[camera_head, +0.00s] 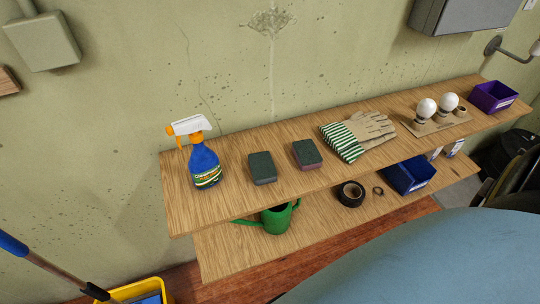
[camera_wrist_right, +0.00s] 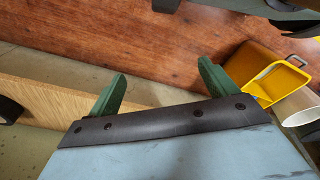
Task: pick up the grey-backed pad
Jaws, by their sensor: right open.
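Two dark green-topped pads lie apart on the upper wooden shelf in the head view. The left pad (camera_head: 262,168) shows a dark grey lower layer, so it looks like the grey-backed one. The right pad (camera_head: 307,154) shows a reddish-brown lower layer. My right gripper (camera_wrist_right: 162,75) shows in the right wrist view, with its two green fingers spread wide and nothing between them. No pad shows in that view. My left gripper is not in view.
A spray bottle (camera_head: 205,165) stands left of the pads; striped gloves (camera_head: 358,135) lie to their right. Light bulbs (camera_head: 426,109) and a purple bin (camera_head: 492,97) are farther right. The lower shelf holds a green watering can (camera_head: 277,219), black tape (camera_head: 350,194) and a blue bin (camera_head: 410,175).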

